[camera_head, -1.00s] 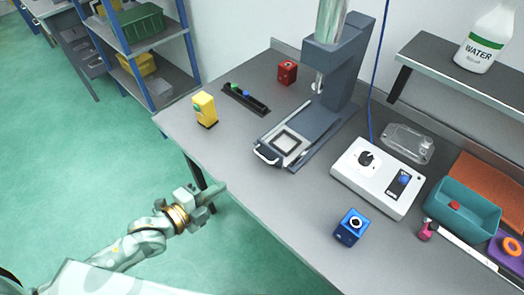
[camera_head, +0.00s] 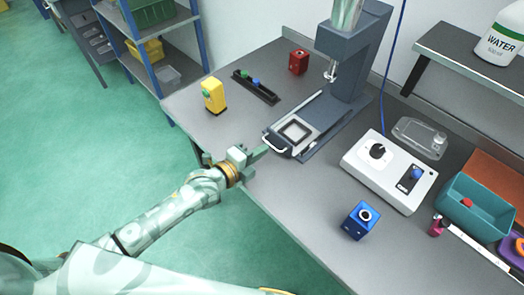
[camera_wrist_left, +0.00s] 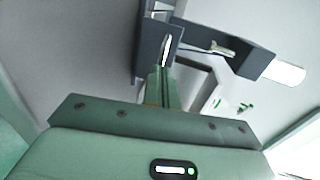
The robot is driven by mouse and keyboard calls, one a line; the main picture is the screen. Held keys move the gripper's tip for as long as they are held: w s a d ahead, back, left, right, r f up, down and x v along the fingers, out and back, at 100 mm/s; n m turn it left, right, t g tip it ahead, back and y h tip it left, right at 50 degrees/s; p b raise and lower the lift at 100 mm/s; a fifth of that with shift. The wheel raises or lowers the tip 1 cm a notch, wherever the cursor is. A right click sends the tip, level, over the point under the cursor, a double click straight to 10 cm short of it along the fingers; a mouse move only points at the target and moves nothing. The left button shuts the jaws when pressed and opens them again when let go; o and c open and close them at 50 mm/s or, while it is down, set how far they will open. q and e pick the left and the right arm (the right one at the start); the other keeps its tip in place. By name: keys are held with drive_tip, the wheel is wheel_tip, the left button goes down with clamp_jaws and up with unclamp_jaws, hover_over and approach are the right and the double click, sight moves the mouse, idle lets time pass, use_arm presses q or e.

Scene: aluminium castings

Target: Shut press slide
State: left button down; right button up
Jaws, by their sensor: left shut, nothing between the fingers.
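The press (camera_head: 345,62) is a blue-grey machine with a tall column at the back of the table. Its slide (camera_head: 295,132), with a pale square frame on top, sticks out in front of the column toward the table's front edge. In the left wrist view the shut fingers (camera_wrist_left: 161,80) point at dark press parts and a bright white bar (camera_wrist_left: 166,50). My right gripper is not in view.
A yellow block (camera_head: 213,96), a dark rack (camera_head: 255,88) and a red block (camera_head: 299,62) stand left of the press. A white control box (camera_head: 388,172), a blue block (camera_head: 360,220) and a teal bin (camera_head: 470,212) are to the right. Bare table lies before the slide.

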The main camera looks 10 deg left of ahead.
sight(294, 133)
use_arm(q)
drive_tip(key=shift+w+d, duration=0.25)
drive_tip(key=shift+w, duration=0.1)
drive_tip(key=shift+w+d+f, duration=0.1)
drive_tip(key=shift+w+d, duration=0.1)
drive_tip(key=shift+w, duration=0.15)
drive_tip(key=b+x, duration=0.1)
drive_tip(key=x, duration=0.3)
drive_tip(key=r+b+x, duration=0.1)
drive_tip(key=b+x, duration=0.1)
drive_tip(key=x, duration=0.2)
drive_tip(key=r+b+x, duration=0.1)
drive_tip(key=b+x, duration=0.1)
drive_tip(key=x, duration=0.2)
drive_tip(key=shift+w+d+r, duration=0.15)
drive_tip(key=shift+w+d, duration=0.05)
drive_tip(key=shift+d, duration=0.15)
drive_tip(key=shift+w+r, duration=0.15)
drive_tip(key=shift+w, duration=0.05)
drive_tip(key=shift+d+r, duration=0.1)
drive_tip(key=shift+r, duration=0.25)
